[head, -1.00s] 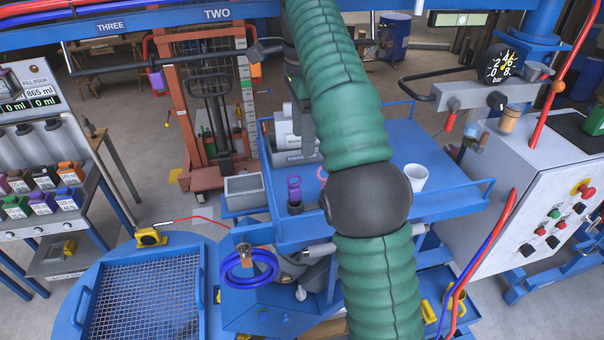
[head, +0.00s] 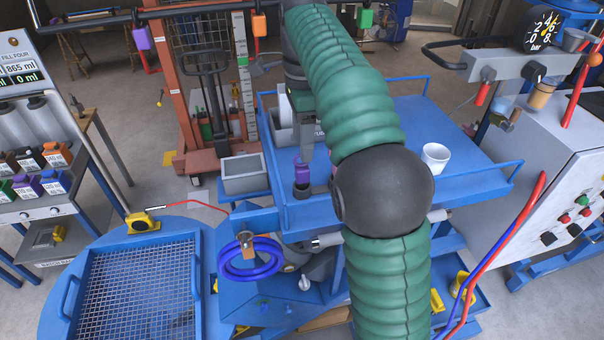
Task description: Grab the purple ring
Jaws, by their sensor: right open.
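The purple ring (head: 302,174) is at the left part of the blue cart's top, above a short dark round base (head: 302,191). My right arm, in green bellows with a black elbow, reaches in over the cart. My right gripper (head: 305,156) is open, its grey finger pointing down right at the top of the ring. The ring's upper part is partly covered by it, and I cannot tell whether they touch. The far finger is hard to make out. My left gripper is not in view.
The blue cart (head: 460,165) carries a white cup (head: 435,157) at right; its middle is clear but partly hidden by my arm. A grey bin (head: 244,175) stands left of the cart. A blue hose coil (head: 250,258) hangs at the front. A white control cabinet (head: 530,190) is at right.

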